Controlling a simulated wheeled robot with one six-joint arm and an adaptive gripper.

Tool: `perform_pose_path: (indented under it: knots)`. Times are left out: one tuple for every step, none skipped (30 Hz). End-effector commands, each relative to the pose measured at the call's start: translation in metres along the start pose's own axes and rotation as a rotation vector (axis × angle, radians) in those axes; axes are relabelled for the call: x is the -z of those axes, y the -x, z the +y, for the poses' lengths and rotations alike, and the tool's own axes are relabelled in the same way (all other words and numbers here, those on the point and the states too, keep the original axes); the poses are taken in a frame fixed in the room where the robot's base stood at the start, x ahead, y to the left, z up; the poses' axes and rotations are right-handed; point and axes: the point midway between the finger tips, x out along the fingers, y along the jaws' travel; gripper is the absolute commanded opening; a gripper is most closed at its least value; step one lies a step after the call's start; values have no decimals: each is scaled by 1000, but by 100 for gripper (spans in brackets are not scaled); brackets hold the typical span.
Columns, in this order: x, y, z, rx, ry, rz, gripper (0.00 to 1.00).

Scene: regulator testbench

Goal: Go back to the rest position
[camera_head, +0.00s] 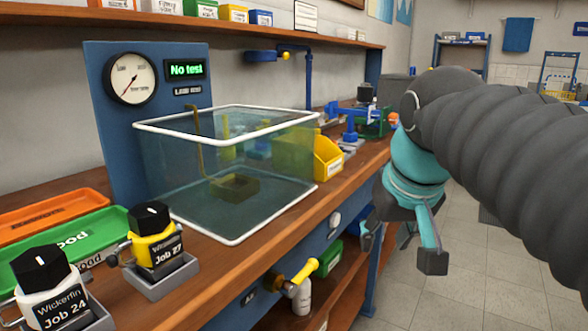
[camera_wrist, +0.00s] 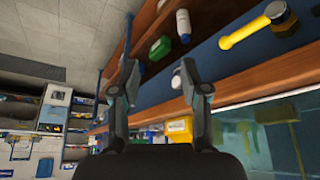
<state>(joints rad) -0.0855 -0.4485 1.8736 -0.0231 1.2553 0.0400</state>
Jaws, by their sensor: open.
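My gripper (camera_head: 400,243) is to the right of the workbench, over the aisle, pointing down and away from the bench things. In the wrist view my gripper (camera_wrist: 158,80) has its two fingers apart with nothing between them. My grey arm comes in from the right edge of the head view and hides part of the aisle. The glass water tank (camera_head: 225,165) stands on the bench to the left of my gripper, apart from it. The display on the blue test panel (camera_head: 147,120) reads "No test".
A black-capped yellow regulator (camera_head: 155,240) and a white one (camera_head: 50,290) sit in grey holders at the front left. Green (camera_head: 80,232) and orange (camera_head: 50,212) trays lie behind them. A yellow valve handle (camera_head: 305,272) juts from the bench front. The tiled floor (camera_head: 470,270) at right looks clear.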

Motion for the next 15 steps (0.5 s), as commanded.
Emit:
perform_pose_path:
  knots:
    - [-20, -13, 4, -2, -6, 1, 45]
    - [-30, -20, 5, -3, -9, 3, 45]
    - [-44, -30, 7, -4, -12, 7, 45]
    - [-55, -39, 9, -5, -15, 8, 45]
    - [-65, -47, 10, -6, -18, 11, 45]
    - [-80, -57, 12, -8, -21, 14, 45]
    - [-90, -65, 13, -9, -24, 16, 45]
    - [-100, -72, 14, -10, -27, 18, 45]
    - [-112, -82, 16, -12, -31, 20, 45]
    - [-121, -88, 16, -12, -33, 22, 45]
    - [-129, -94, 17, -13, -34, 23, 45]
    - [-138, -101, 18, -14, -37, 26, 45]
    - [-145, -106, 18, -15, -38, 26, 45]
    - [-150, -110, 19, -16, -40, 28, 45]
    - [-155, -114, 19, -16, -41, 29, 45]
